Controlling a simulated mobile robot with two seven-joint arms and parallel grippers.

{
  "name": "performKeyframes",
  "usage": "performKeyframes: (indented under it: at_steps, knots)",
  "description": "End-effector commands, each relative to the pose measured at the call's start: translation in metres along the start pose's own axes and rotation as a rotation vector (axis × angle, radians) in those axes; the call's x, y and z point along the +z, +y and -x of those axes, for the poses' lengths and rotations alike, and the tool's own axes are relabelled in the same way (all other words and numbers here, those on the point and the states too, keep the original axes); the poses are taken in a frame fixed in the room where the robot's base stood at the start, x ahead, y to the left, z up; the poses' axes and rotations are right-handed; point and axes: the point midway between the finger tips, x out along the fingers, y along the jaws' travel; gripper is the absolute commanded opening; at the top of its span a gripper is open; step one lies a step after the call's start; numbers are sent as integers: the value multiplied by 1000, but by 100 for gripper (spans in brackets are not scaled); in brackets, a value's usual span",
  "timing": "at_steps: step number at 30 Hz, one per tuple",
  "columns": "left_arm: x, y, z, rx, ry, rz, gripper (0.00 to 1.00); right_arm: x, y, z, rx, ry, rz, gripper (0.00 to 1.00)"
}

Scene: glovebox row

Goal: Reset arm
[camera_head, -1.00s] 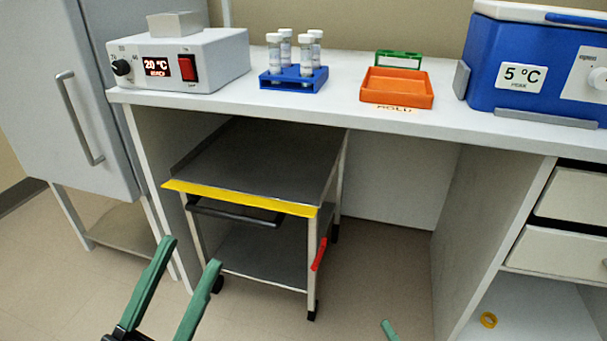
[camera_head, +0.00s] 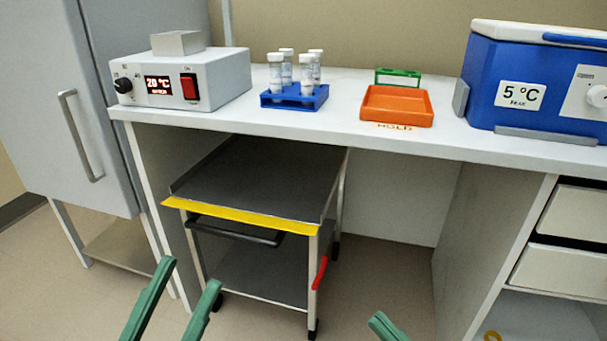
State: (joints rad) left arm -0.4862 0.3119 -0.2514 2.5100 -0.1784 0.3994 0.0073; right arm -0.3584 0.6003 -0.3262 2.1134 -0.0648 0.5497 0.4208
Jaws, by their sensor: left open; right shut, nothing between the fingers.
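My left gripper (camera_head: 187,276) is at the bottom left of the head view, with its two green fingers spread apart and nothing between them. It is in front of the cart's left side, over the floor in the picture. My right gripper (camera_head: 383,325) shows only as a green fingertip at the bottom edge, right of the cart. It is shut and holds nothing that I can see. The rest of it is below the picture.
A cart (camera_head: 250,168) with a yellow front edge stands under the white bench (camera_head: 340,127). The bench bears a heater box (camera_head: 222,78), a blue tube rack (camera_head: 294,104), an orange tray (camera_head: 397,112) and a blue cooler (camera_head: 480,75). Drawers (camera_head: 560,270) are at right.

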Motion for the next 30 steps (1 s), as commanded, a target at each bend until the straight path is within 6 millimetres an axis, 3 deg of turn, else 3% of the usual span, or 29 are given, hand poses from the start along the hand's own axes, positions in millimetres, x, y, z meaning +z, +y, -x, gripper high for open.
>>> performKeyframes:
  at_steps: [3, 11, 20, 22, 30]
  knots:
    - [0, 0, 0, 0, 0, 0, 50, -46, -20, -11, -20, 53, 188, 0]
    - [0, 0, 0, 0, 0, 0, 50, -128, -51, -22, -15, 150, 538, 0]
    - [0, 0, 0, 0, 0, 0, 50, -149, -18, -31, 237, 242, 440, 0]
    - [0, -6, -11, -6, -46, 9, 50, -155, -10, -40, 260, 203, 421, 0]
    - [38, -21, -24, -38, -329, 68, 50, -131, 22, -55, 335, -62, 321, 0]
